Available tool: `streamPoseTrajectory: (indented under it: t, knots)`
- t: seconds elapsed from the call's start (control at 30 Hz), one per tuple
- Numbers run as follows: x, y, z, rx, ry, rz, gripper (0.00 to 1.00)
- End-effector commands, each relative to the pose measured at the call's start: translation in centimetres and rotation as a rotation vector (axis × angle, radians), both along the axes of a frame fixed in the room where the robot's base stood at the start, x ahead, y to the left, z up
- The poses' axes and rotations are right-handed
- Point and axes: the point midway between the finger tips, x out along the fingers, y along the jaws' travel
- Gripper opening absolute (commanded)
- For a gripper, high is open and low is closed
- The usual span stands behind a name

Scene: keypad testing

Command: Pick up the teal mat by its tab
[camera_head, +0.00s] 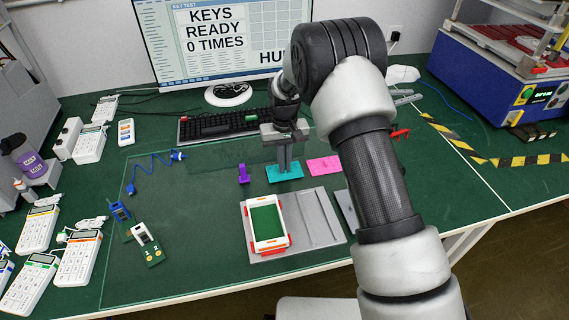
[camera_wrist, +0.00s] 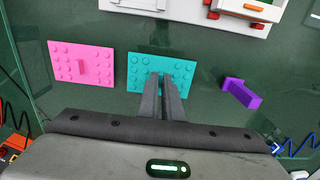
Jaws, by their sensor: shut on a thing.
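The teal mat (camera_head: 284,173) is a small studded rectangle lying on the green bench top, between a purple piece and a pink mat in the head view. In the wrist view the teal mat (camera_wrist: 143,63) sits straight ahead of the fingers. My gripper (camera_head: 285,167) points down over the middle of the mat. In the wrist view my gripper (camera_wrist: 166,77) has its two fingers close together at the mat's centre, shut on its tab. The tab itself is hidden between the fingers. The mat looks flat on or very near the surface; I cannot tell which.
A purple piece (camera_wrist: 241,92) lies on the other side. A grey fixture (camera_head: 308,216) with a white-framed device (camera_head: 267,222) stands nearer the front edge. A keyboard (camera_head: 222,126) lies behind.

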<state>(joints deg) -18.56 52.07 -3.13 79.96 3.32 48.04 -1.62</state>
Motion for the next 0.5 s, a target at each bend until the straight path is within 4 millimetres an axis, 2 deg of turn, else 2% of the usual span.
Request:
streamPoseTrajectory:
  t: [0.5]
  knots:
    - [0.0,0.0,2.3,0.0,0.0,0.0,0.0]
